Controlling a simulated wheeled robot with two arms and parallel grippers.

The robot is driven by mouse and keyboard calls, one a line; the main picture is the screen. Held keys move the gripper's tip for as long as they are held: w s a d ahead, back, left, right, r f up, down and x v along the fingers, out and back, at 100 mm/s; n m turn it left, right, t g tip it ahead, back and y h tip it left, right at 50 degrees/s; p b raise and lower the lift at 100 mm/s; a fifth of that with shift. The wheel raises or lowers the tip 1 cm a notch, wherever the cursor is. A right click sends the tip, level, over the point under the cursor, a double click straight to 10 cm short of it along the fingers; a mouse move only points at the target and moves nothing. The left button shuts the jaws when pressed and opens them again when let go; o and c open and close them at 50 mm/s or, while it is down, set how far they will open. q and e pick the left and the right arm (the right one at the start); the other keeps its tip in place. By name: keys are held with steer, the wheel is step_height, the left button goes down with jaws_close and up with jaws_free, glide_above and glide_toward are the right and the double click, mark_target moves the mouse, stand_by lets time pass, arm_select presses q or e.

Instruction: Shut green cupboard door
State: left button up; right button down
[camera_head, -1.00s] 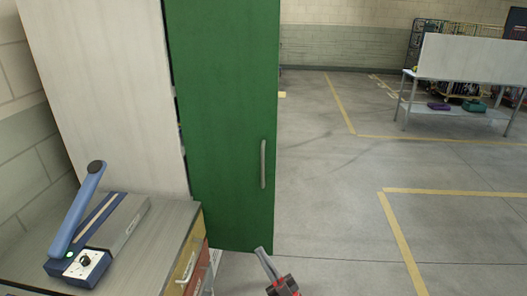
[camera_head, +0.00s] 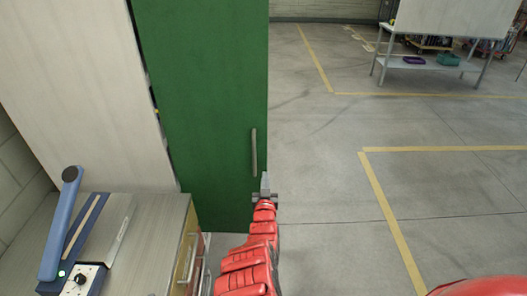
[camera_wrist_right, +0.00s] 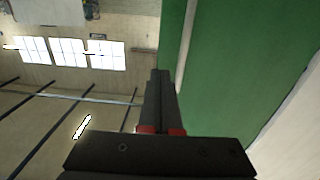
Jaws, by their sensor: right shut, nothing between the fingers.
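The tall green cupboard door (camera_head: 200,110) stands slightly ajar, with a dark gap along its left edge by the pale cupboard side (camera_head: 85,90). Its vertical grey handle (camera_head: 254,152) is near the right edge. My right gripper (camera_head: 265,182) is shut and empty. In the head view it appears just below and right of the handle, at the door's right edge; I cannot tell whether it touches. In the right wrist view, the shut fingers (camera_wrist_right: 160,85) point up beside the green door (camera_wrist_right: 240,60). My left gripper is not in view.
A grey-topped drawer cabinet (camera_head: 160,230) stands at the lower left, with a blue sealer (camera_head: 62,225) on it. Open floor (camera_head: 320,180) with yellow lines lies to the right. A table with a shelf (camera_head: 430,68) stands at the far right.

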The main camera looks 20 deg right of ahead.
steer(key=b, duration=0.4)
glide_toward(266, 149)
steer(key=x, duration=0.5)
steer(key=shift+r, duration=0.1)
steer(key=shift+w+d, duration=0.1)
steer(key=shift+w, duration=0.2)
steer(key=shift+w+d+b, duration=0.15)
steer(key=shift+w+b, duration=0.2)
steer(key=shift+w, duration=0.25)
